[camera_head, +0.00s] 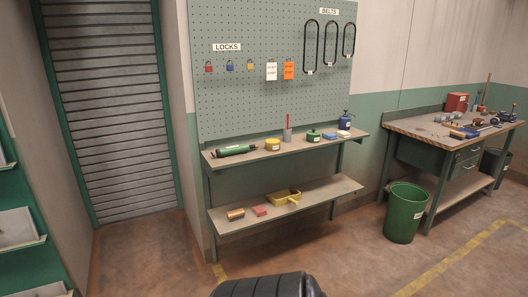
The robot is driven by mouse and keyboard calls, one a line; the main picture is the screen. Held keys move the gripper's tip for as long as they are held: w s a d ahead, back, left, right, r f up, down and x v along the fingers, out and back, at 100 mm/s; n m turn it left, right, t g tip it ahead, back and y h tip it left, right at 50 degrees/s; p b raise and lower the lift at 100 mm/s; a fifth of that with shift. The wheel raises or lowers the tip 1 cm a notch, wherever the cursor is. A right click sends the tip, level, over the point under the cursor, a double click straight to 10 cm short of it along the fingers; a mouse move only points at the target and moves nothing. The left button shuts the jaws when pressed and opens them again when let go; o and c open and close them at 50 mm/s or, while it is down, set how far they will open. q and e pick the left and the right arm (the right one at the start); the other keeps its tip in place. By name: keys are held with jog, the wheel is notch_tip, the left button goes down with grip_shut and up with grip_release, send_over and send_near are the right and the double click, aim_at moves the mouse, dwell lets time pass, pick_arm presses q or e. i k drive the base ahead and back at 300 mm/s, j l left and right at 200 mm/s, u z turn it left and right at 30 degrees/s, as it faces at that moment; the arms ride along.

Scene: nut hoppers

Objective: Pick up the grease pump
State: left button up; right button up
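A long green cylinder (235,150) with dark ends lies on its side at the left end of the upper shelf (262,159). A blue bottle-like container (345,121) with a narrow top stands upright at the right end of the same shelf. I cannot tell for sure from this distance which of these is the grease pump. Neither of my grippers is in view.
Between them are a yellow item (272,145), a grey cup (287,135) with a red stick and a green pot (313,136). A yellow tray (285,198) sits on the lower shelf. A green bin (405,213) and workbench (440,131) stand right. Floor left is clear.

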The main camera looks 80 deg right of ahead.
aim_at(230, 150)
jog(key=z, duration=2.5)
jog(key=i+u, duration=0.25)
jog(key=i, duration=0.35)
jog(key=i+j+u, duration=0.1)
jog(key=i+u, duration=0.25)
jog(key=i, duration=0.2)
jog(key=i+u, duration=0.4)
jog(key=i, duration=0.15)
jog(key=i+l+u, duration=0.35)
jog(key=i, duration=0.15)
jog(key=i+j+u, duration=0.1)
jog(key=u, duration=0.35)
jog(key=i+u, duration=0.3)
jog(key=u, duration=0.15)
jog(key=i+l+u, duration=0.15)
jog(key=u, duration=0.3)
jog(key=i+l+u, duration=0.15)
jog(key=u, duration=0.35)
jog(key=i+l, duration=0.05)
jog(key=i, duration=0.05)
